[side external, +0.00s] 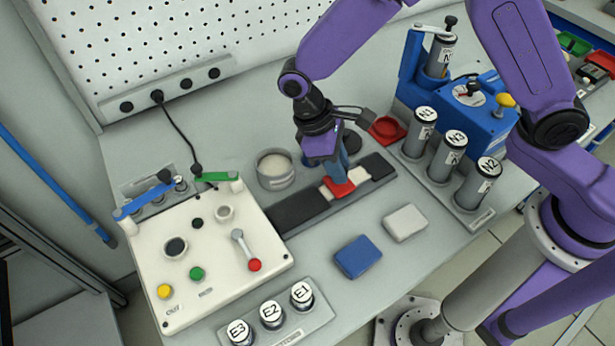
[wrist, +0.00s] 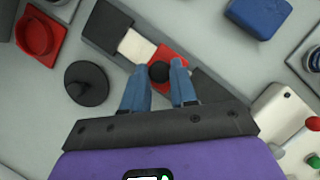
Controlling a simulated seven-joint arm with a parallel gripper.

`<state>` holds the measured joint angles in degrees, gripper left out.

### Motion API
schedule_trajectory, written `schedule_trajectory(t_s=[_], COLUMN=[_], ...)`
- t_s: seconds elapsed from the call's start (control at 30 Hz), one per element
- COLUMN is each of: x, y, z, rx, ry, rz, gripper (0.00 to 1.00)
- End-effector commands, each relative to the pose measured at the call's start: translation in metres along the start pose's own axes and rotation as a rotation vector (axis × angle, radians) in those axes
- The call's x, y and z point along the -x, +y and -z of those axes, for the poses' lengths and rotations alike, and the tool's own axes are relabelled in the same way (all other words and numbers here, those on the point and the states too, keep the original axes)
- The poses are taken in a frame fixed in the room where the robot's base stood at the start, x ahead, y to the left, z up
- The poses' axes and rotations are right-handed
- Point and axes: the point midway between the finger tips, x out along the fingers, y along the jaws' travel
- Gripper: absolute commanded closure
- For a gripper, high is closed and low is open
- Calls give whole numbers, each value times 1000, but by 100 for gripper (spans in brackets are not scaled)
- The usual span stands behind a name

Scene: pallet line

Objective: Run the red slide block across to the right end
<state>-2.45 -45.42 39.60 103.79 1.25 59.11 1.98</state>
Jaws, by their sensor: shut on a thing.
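The red slide block (side external: 340,189) sits on a dark rail (side external: 300,210) that runs from lower left to upper right in the side view. It stands around the middle of the rail, with a white patch (side external: 358,175) just to its right. My gripper (side external: 339,177) points down over the block. In the wrist view, my gripper (wrist: 160,74) has its blue fingers on both sides of a black knob (wrist: 159,72) on the red block (wrist: 170,57), shut on it. The fingers hide part of the block.
A round grey bowl (side external: 275,168) stands behind the rail's left half. A red dish (side external: 387,129) and several canisters (side external: 447,156) stand beyond its right end. A blue box (side external: 357,257) and a white box (side external: 405,222) lie in front. A control panel (side external: 215,250) adjoins the left end.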

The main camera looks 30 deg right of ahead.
Motion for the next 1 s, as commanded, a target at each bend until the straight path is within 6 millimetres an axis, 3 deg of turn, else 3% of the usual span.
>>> schedule_trajectory(t_s=[0.2,0.4,0.97,1.0], x=[-14,-23,-28,-28], y=[39,62,75,76], z=[-36,-57,-68,-69], rx=[-5,-4,-3,-4], ry=[-2,0,-4,-5], rz=[2,1,-1,-1], gripper=[100,100,100,66])
